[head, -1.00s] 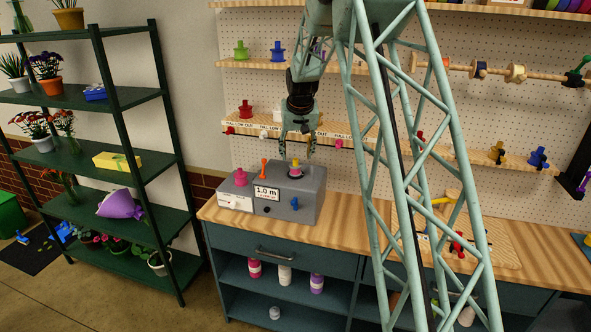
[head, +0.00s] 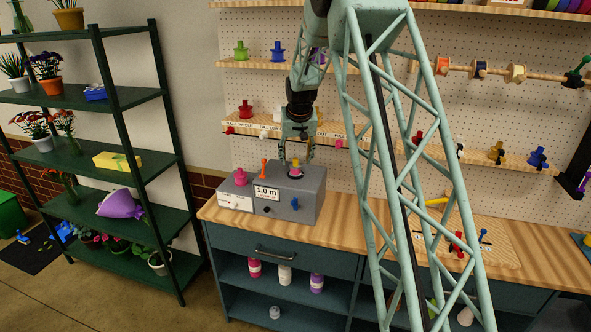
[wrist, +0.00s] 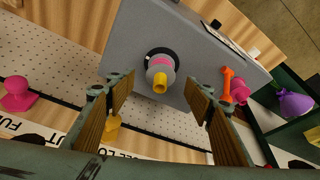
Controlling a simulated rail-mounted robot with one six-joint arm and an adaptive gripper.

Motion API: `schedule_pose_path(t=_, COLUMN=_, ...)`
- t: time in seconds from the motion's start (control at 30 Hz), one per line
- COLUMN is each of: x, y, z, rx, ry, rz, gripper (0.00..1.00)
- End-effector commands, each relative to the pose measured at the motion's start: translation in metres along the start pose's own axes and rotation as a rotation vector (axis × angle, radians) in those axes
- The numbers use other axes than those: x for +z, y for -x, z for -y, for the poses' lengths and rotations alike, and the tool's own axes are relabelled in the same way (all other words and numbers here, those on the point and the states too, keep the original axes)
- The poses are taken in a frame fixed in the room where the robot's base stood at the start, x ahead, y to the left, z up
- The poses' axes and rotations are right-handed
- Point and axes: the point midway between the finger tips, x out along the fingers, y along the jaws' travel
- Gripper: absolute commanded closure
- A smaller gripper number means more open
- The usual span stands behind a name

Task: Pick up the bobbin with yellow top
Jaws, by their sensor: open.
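The bobbin with yellow top (head: 295,170) stands on top of the grey machine (head: 310,184), which carries a "1.0 m" label. In the wrist view the bobbin (wrist: 160,76) shows its yellow top, pink winding and grey lower part, over a dark round spot on the machine. My gripper (head: 296,155) points down just above the bobbin, fingers spread and empty. In the wrist view my gripper's (wrist: 160,90) fingertips lie on either side of the yellow top, apart from it.
An orange peg (head: 263,166) and a magenta bobbin (head: 240,177) stand left of the bobbin on the machine. A pegboard shelf (head: 240,126) with a red bobbin (head: 245,110) runs behind.

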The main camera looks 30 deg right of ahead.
Motion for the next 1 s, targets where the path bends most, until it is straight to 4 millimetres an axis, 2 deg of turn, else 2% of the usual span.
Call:
schedule_pose_path(t=0.4, x=-0.002, y=-0.034, z=0.001, rx=0.0, ry=0.0, rz=0.0, gripper=0.52)
schedule_pose_path(t=1.0, x=-0.001, y=-0.039, z=0.001, rx=0.0, ry=0.0, rz=0.0, gripper=0.52)
